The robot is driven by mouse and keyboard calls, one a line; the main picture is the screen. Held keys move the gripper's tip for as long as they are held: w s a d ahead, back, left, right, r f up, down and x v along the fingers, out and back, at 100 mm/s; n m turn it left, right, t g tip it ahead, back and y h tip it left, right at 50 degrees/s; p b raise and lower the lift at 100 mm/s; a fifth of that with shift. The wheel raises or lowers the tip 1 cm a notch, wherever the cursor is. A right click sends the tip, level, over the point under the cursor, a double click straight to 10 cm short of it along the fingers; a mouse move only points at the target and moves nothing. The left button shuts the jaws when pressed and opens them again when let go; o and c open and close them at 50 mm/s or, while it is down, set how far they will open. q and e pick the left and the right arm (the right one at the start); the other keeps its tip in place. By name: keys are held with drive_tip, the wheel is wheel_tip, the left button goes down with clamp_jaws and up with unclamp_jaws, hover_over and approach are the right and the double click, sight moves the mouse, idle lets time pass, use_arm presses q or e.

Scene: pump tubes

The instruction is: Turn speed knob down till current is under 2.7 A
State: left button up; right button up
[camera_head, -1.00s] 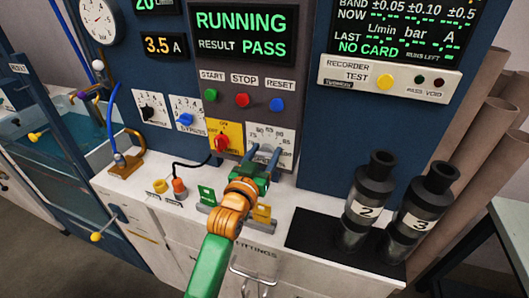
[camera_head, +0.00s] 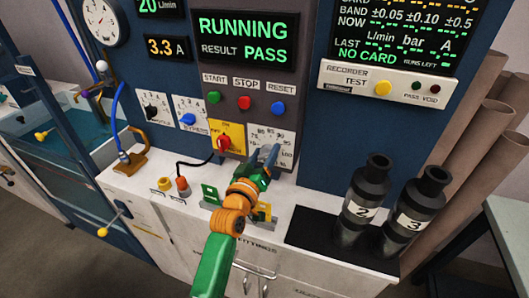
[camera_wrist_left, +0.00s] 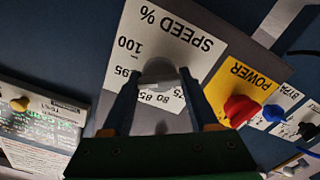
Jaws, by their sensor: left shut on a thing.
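The current display (camera_head: 168,48) reads 3.3 A in the head view. The white speed panel (camera_head: 264,136) is below the start, stop and reset buttons, and it also shows upside down in the left wrist view (camera_wrist_left: 196,48). The grey speed knob (camera_wrist_left: 158,70) is between my left fingers in the left wrist view. My left gripper (camera_head: 265,155) is shut on this knob, one finger on each side. The fingers and knob cover part of the scale, so I cannot read the exact setting. My right gripper is not in view.
A red power switch (camera_head: 224,143) on a yellow plate is close to the left of the speed panel. The screen (camera_head: 243,41) reads RUNNING, RESULT PASS. Dark cylinders labelled 2 (camera_head: 367,192) and 3 (camera_head: 416,203) stand on the black mat at right.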

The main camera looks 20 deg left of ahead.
sight(264, 156)
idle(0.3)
use_arm(q)
drive_tip(key=o, duration=1.1)
drive_tip(key=shift+o, duration=1.4)
drive_tip(key=shift+w, duration=0.15)
drive_tip(key=s+b, duration=0.1)
drive_tip(key=s, duration=0.6)
